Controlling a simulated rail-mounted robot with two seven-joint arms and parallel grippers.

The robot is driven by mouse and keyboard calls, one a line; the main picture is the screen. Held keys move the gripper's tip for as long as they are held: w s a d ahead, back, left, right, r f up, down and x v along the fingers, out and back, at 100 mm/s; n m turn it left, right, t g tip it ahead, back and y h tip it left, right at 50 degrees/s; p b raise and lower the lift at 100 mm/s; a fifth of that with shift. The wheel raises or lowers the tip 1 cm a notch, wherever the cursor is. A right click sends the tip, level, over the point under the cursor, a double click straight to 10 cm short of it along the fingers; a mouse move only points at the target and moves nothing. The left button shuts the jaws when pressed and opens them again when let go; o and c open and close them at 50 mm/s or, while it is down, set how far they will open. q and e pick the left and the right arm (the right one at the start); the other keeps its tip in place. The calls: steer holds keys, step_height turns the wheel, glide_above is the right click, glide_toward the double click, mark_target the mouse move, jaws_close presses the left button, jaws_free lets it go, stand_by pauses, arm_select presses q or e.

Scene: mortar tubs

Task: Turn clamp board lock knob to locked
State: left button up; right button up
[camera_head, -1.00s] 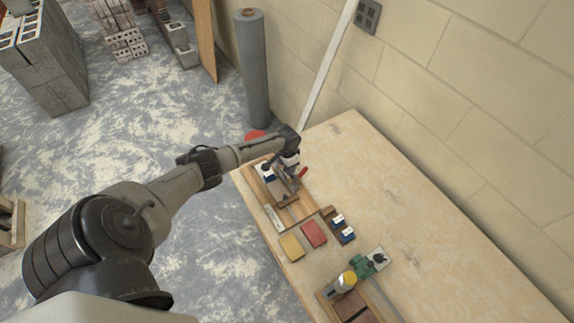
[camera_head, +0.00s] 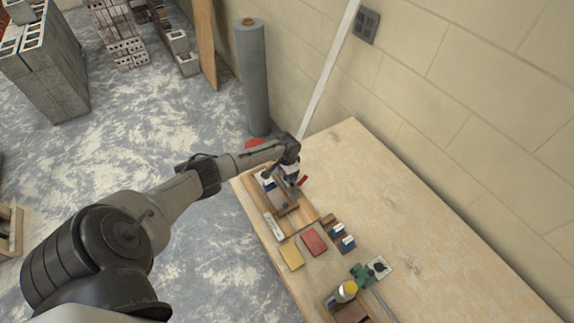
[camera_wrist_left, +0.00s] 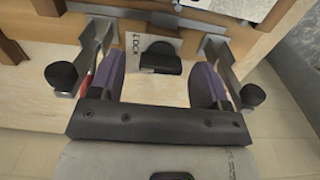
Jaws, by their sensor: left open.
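The left gripper's purple pads (camera_wrist_left: 161,72) are open on either side of the knob, with a visible gap on both sides. My right gripper is in neither view.
A yellow block (camera_head: 291,255), a red block (camera_head: 314,242) and small blue-and-wood pieces (camera_head: 341,238) lie in front of the board. A green tool (camera_head: 362,273) and a yellow-topped item (camera_head: 347,290) stand nearer. The table's right side is clear. A grey roll (camera_head: 253,80) stands behind.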

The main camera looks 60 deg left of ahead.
arm_select(q)
step_height(320, 180, up, 13)
steer(key=shift+r+p, duration=0.15)
steer(key=shift+p, duration=0.25)
stand_by(0.7)
